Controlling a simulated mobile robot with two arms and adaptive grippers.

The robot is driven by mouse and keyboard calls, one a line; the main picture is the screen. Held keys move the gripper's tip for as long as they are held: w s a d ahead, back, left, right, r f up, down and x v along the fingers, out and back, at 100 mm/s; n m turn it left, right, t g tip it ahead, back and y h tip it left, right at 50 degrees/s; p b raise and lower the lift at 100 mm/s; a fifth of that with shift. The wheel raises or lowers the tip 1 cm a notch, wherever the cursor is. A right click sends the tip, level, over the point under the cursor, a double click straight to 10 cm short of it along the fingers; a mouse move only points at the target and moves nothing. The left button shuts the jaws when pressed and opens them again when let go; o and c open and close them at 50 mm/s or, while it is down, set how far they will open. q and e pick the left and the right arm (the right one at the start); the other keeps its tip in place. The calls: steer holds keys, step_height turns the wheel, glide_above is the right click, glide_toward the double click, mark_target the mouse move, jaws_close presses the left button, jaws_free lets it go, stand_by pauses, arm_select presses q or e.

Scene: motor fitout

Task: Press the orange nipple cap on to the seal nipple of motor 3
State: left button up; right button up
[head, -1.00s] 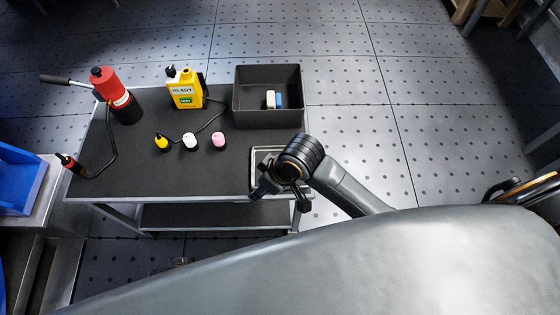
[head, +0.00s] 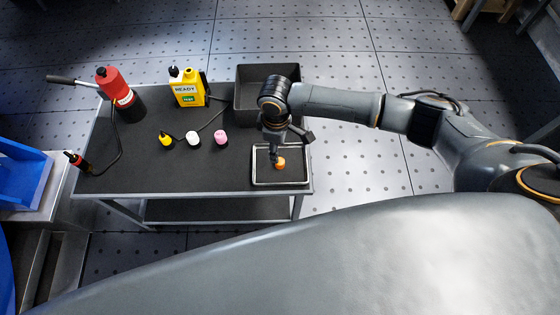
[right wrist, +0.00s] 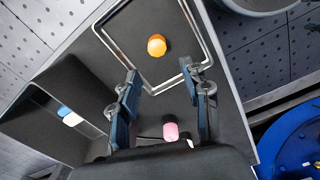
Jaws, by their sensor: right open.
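The orange nipple cap (head: 280,163) stands in a shallow metal-rimmed tray (head: 254,181) at the right end of the dark cart top. In the right wrist view the cap (right wrist: 157,45) lies beyond the fingertips, roughly in line with the gap between them. My right gripper (head: 276,148) is over the tray, close to the cap in the picture; it is open, with nothing between its fingers (right wrist: 160,77). Whether it touches the cap cannot be told from the head view. No seal nipple or motor can be made out. My left gripper is not in view.
A black bin (head: 242,108) stands behind my right gripper. Yellow (head: 165,139), white (head: 192,138) and pink (head: 220,137) caps stand mid-cart. A yellow READY unit (head: 187,90) and a red bottle-like tool (head: 113,83) stand behind.

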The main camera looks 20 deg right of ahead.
mark_target(280, 161)
step_height(280, 161, down, 3)
steer(key=shift+f, duration=0.1)
steer(key=f, duration=0.4)
steer(key=shift+s+d, duration=0.1)
steer(key=shift+d, duration=0.25)
steer(key=shift+f, duration=0.65)
steer(key=c, duration=0.7)
